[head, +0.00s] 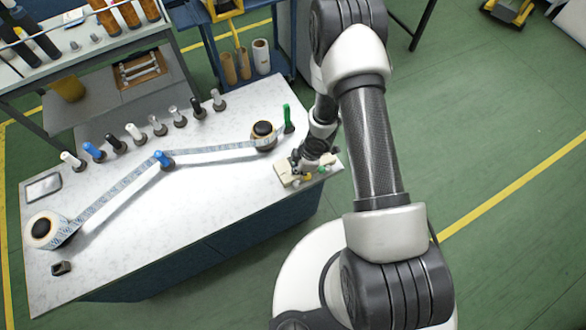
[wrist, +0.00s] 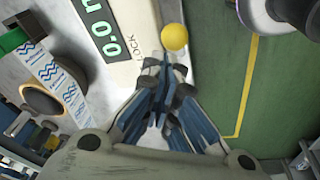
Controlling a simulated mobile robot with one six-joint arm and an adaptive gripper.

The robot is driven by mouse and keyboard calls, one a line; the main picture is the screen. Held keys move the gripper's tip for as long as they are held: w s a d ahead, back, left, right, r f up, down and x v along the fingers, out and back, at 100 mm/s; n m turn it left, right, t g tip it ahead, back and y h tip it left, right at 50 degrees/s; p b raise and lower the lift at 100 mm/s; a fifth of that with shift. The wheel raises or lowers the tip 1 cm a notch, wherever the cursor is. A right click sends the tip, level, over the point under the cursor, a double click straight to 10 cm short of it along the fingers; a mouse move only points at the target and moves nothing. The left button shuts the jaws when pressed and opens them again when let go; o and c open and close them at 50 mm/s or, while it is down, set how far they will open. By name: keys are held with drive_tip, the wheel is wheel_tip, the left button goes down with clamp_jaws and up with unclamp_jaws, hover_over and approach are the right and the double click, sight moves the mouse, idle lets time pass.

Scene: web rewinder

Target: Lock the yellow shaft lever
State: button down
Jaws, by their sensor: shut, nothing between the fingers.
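The yellow lever's round knob (wrist: 174,37) shows in the wrist view just beyond my fingertips, beside a cream panel (wrist: 135,70) printed with the word LOCK. Its stem is hidden. In the head view a small yellow spot (head: 306,179) shows at the front of the cream unit (head: 287,176) on the table's right end. My gripper (wrist: 166,66) is shut and empty, its tips close to the knob; I cannot tell whether they touch. In the head view my gripper (head: 297,163) is low over the cream unit and partly hides it.
A green upright post (head: 288,118) stands close behind my gripper. A roll with a black hub (head: 263,132) carries the printed web (head: 125,183) across the white table (head: 200,200). Several coloured pegs line the back edge. Open green floor lies to the right.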

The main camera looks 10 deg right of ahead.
drive_tip(key=shift+w+d+f+p, duration=0.2)
drive_tip(key=shift+d+p, duration=0.15)
drive_tip(key=shift+d, duration=0.25)
drive_tip(key=shift+w+d+f+p, duration=0.15)
drive_tip(key=shift+d+p, duration=0.2)
drive_tip(key=shift+d, duration=0.2)
drive_tip(key=shift+s, duration=0.1)
drive_tip(key=shift+a+r, duration=0.25)
drive_tip(key=shift+r, duration=0.05)
drive_tip(key=shift+w+a+r+p, duration=0.25)
drive_tip(key=shift+a+r+p, duration=0.2)
drive_tip(key=shift+a+r, duration=0.1)
drive_tip(key=shift+w+a+r+p, duration=0.2)
drive_tip(key=shift+a+r+p, duration=0.2)
drive_tip(key=shift+a, duration=0.1)
drive_tip(key=shift+w+d+r+p, duration=0.35)
drive_tip(key=shift+d+r, duration=0.1)
drive_tip(key=shift+r, duration=0.15)
drive_tip(key=d+r+p, duration=0.3)
drive_tip(key=d, duration=0.4)
drive_tip(key=shift+w+r, duration=0.25)
drive_tip(key=shift+r, duration=0.15)
